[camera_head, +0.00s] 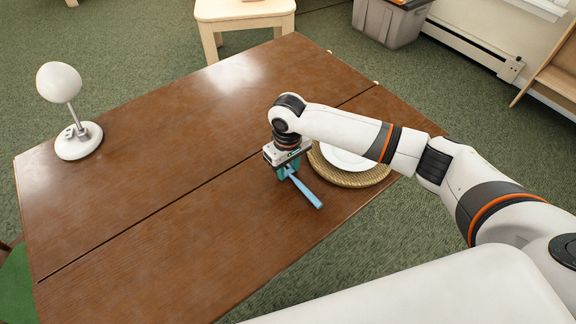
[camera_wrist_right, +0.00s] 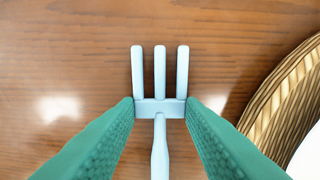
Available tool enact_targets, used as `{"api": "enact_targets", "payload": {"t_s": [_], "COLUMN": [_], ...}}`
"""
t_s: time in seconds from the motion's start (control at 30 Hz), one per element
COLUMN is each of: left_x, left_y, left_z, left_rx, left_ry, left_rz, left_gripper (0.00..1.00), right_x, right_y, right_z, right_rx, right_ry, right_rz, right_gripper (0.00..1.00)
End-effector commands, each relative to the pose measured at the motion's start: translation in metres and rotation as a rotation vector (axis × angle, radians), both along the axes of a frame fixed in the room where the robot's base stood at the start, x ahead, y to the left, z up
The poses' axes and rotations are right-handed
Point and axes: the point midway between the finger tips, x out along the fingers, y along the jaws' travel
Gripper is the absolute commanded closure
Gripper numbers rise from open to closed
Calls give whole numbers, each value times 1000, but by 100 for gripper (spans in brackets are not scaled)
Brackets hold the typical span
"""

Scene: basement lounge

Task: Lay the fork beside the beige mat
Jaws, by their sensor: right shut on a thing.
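A light blue fork (camera_head: 305,188) is held in my right gripper (camera_head: 285,172), which points down over the table just left of the beige woven mat (camera_head: 374,178). In the right wrist view the green fingers are closed on the base of the tines of the fork (camera_wrist_right: 159,108), and the tines point to the top of the picture. The mat (camera_wrist_right: 285,98) curves along the right side there, apart from the fork. I cannot tell whether the fork touches the table. My left gripper does not show.
A white plate (camera_head: 345,157) lies on the mat, partly hidden by my right arm. The brown wooden table (camera_head: 150,200) is clear across its middle and left. A white round-headed lamp (camera_head: 72,110) stands at the far left. A pale stool (camera_head: 245,14) is beyond the table.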

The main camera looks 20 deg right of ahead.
Motion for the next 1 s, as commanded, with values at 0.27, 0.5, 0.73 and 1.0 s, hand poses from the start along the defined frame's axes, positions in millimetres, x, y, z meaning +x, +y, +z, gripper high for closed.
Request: {"api": "enact_targets", "payload": {"t_s": [0.27, 0.5, 0.73, 1.0], "left_x": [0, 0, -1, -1], "left_y": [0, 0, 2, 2], "left_z": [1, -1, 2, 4], "left_rx": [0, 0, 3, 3], "left_ry": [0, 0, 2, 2], "left_rz": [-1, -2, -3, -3], "left_gripper": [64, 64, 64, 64], "right_x": [0, 0, 1, 1], "right_y": [0, 0, 0, 1], "right_z": [-1, 1, 35, 92], "right_rx": [0, 0, 1, 3], "right_ry": [0, -1, -4, -2], "right_rz": [0, 0, 0, -1], "right_gripper": [43, 43, 43, 43]}}
